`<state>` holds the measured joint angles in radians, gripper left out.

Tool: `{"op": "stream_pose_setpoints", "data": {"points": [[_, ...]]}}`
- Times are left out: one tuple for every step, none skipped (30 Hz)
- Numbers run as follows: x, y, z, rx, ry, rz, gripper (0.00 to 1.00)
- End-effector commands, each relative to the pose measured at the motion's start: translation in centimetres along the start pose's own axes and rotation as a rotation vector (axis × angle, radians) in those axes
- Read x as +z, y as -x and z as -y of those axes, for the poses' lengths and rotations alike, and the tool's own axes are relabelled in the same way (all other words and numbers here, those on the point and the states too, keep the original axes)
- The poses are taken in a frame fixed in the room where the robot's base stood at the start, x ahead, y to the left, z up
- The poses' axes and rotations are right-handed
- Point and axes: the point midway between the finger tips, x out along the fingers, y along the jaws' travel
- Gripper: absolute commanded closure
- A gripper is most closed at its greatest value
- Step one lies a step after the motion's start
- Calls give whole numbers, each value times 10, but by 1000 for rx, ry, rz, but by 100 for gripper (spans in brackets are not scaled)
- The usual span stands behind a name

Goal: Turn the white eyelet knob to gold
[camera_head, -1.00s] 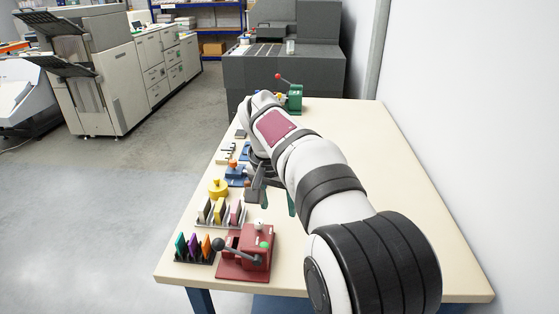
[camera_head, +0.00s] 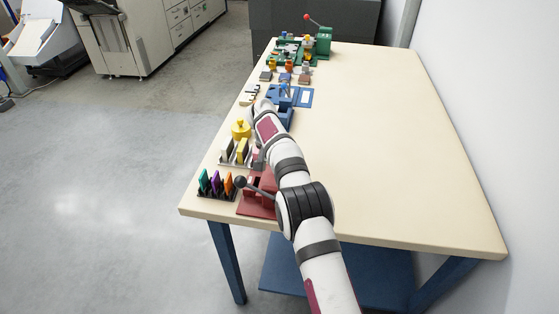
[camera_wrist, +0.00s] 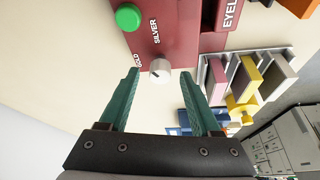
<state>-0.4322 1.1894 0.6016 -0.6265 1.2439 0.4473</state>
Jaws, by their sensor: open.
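The white eyelet knob (camera_wrist: 160,70) is on the face of the red eyelet machine (camera_wrist: 172,28) in the wrist view, beside the printed words GOLD and SILVER. A dark mark shows on the knob, but I cannot tell surely which word it points to. A green button (camera_wrist: 128,17) is on the same face. My gripper (camera_wrist: 160,80) is open, its two green fingers on either side of the knob in the picture; I cannot tell how far apart in depth they are. In the head view the red machine (camera_head: 258,205) is partly covered by my arm, and the knob is hidden.
A lever with a black ball (camera_head: 240,182) sticks out of the machine. A rack of coloured pieces (camera_head: 217,190), a second rack (camera_head: 236,160) and a yellow object (camera_head: 241,128) stand along the table's left edge. A blue device (camera_head: 285,97) and green press (camera_head: 323,42) are beyond. The table's right side (camera_head: 400,150) is clear.

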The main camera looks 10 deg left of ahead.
Motion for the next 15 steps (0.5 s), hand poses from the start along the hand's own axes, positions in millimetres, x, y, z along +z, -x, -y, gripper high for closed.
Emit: {"op": "stream_pose_setpoints", "data": {"points": [[0,-3,0,0,0,0,36],[0,-4,0,0,0,1,36],[0,-4,0,0,0,0,36],[0,-4,0,0,0,0,36],[0,-4,0,0,0,0,36],[0,-4,0,0,0,0,36],[0,-4,0,0,0,0,36],[0,-4,0,0,0,0,36],[0,-4,0,0,0,0,36],[0,-4,0,0,0,0,41],[0,-4,0,0,0,0,46],[0,-4,0,0,0,0,53],[0,-4,0,0,0,0,59],[0,-4,0,0,0,0,64],[0,-4,0,0,0,1,72]]}}
